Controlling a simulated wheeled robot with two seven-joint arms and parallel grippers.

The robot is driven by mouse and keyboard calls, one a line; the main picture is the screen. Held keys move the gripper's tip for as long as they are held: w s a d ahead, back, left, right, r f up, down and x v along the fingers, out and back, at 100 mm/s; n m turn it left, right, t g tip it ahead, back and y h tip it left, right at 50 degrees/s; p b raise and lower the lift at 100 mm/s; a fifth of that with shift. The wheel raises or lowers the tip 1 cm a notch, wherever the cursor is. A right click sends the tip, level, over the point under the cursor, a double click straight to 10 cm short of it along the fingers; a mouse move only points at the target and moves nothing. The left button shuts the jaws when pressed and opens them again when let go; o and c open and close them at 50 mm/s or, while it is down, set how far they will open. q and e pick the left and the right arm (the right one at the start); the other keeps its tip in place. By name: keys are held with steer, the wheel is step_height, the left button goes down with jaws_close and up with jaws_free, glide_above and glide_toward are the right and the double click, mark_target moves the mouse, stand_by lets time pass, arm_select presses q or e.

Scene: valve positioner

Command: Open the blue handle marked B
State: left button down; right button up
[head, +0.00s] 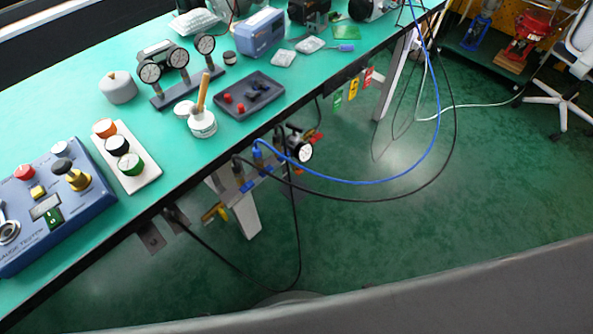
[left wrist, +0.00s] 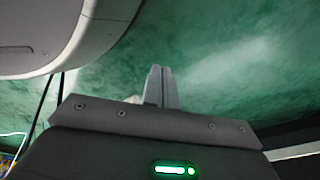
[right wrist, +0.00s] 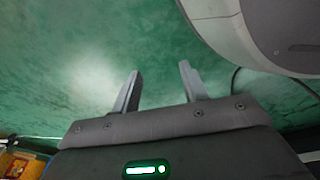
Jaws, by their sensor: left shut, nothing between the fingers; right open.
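A valve manifold hangs below the front edge of the bench in the head view, with hoses and a gauge (head: 304,152). A small blue handle (head: 247,186) shows on it, near the blue hose fitting; its letter is too small to read. A yellow handle (head: 214,213) sits lower left of it. My left gripper (left wrist: 161,70) is shut and empty in the left wrist view, over green floor. My right gripper (right wrist: 160,72) is open and empty in the right wrist view, also over floor. Neither gripper shows in the head view, and neither is seen near the handle.
The green bench (head: 185,235) runs diagonally, carrying a blue gauge tester (head: 85,210), a button block (head: 140,165) and a white jar (head: 202,122). A blue hose (head: 405,172) and black hoses loop out over the floor. Tags (head: 352,88) hang below the bench edge.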

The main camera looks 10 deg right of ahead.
steer(key=shift+o, duration=1.2)
steer(key=w+a+r+t+y+p, duration=0.1)
steer(key=w+a+r+t+p, duration=0.1)
steer(key=w+r, duration=0.3)
steer(key=shift+w+a+r+n, duration=0.25)
steer(key=shift+w+a+n, duration=0.2)
steer(key=shift+a, duration=0.45)
steer(key=n+t+y+p, duration=0.4)
steer(key=t+y+p, duration=0.4)
steer(key=t+y, duration=0.25)
glide_toward(268, 173)
steer(key=shift+h, duration=0.35)
steer(key=x, duration=0.8)
steer(key=shift+a+r+p, duration=0.1)
steer(key=shift+r+p, duration=0.1)
steer(key=shift+p, duration=0.15)
arm_select(q)
steer(key=s+r+g, duration=0.1)
steer(key=s, duration=1.1)
steer(key=shift+s+a+r, duration=0.25)
steer(key=shift+a+r, duration=0.1)
steer(key=shift+a, duration=0.05)
arm_select(e)
steer(key=c, duration=1)
